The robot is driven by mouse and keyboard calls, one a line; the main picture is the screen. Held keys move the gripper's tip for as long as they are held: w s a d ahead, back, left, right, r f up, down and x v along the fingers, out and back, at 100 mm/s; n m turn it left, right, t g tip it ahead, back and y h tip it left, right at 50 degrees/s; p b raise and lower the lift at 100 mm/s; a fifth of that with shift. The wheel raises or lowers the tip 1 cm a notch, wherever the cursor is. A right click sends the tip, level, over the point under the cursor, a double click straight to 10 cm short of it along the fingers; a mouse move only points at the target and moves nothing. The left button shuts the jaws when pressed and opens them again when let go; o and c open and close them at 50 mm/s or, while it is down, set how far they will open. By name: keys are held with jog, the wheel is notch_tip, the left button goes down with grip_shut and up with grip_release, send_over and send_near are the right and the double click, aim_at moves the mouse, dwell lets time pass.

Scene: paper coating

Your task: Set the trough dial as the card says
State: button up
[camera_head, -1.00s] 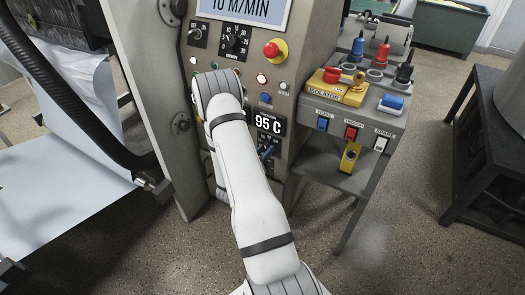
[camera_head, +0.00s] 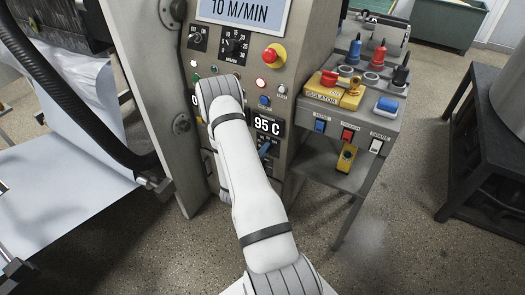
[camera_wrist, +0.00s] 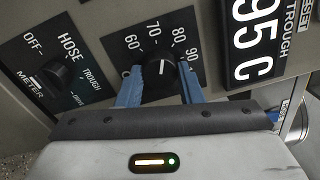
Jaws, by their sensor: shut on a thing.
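The trough dial is a black knob (camera_wrist: 158,75) on a dark plate marked 60, 70, 80 and 90, seen in the wrist view. My gripper (camera_wrist: 160,88) has its two blue fingers on either side of the knob, shut on it. The knob's white pointer line points up, roughly between 70 and 80; I cannot read it exactly. The trough display (camera_wrist: 258,38) beside it reads 95 C, as it also does in the head view (camera_head: 268,126). The card (camera_head: 240,10) at the top reads 10 M/MIN; its upper part is cut off.
A selector knob (camera_wrist: 58,73) marked OFF, HOSE, TROUGH, METER and DRIVE sits left of the dial. A red stop button (camera_head: 273,55), a speed dial (camera_head: 235,45) and lamps are above. A side shelf (camera_head: 345,125) with an isolator and switches stands right.

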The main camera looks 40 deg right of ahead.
jog(key=n+p, duration=0.1)
jog(key=n, duration=0.4)
jog(key=n+p, duration=0.2)
jog(key=n, duration=0.3)
jog(key=shift+s+d+r+n, duration=0.1)
jog(key=shift+d+r+n, duration=0.05)
jog(key=shift+n, duration=0.55)
jog(key=o, duration=1)
jog(key=shift+t+y, duration=0.3)
jog(key=shift+c, duration=0.2)
jog(key=v, duration=0.8)
